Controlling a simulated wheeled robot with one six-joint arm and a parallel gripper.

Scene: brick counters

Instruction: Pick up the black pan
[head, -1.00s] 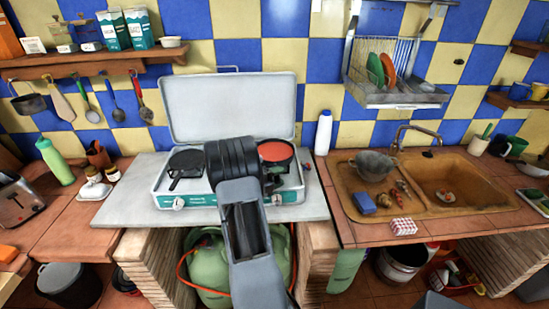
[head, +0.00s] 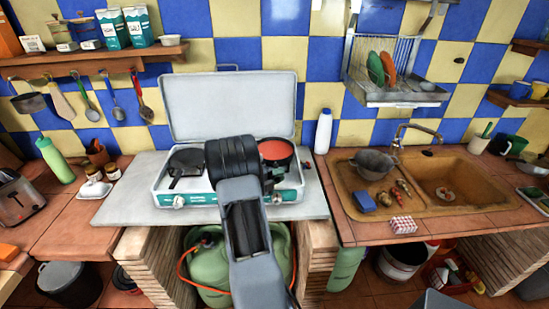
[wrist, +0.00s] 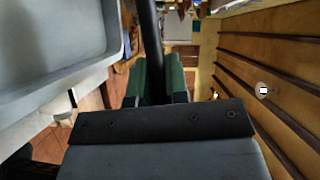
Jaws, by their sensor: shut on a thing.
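A round black pan with a red inside (head: 276,151) is over the right side of the camping stove (head: 285,198) in the head view. My dark wrist covers its left side. My gripper (wrist: 160,82) shows in the wrist view with its green-padded fingers shut on a dark bar-like handle (wrist: 151,35). In the head view my fingertips are mostly hidden behind my arm, just in front of the pan. The join between handle and pan is hidden. I cannot tell whether the pan touches the burner. A second flat black item (head: 186,162) lies on the left burner.
The raised stove lid (head: 232,105) stands behind the burners. A white bottle (head: 323,132) is to the right, before the sink (head: 450,185). A shelf with hanging utensils (head: 90,62) is at upper left. A green gas bottle (head: 208,262) is below the counter.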

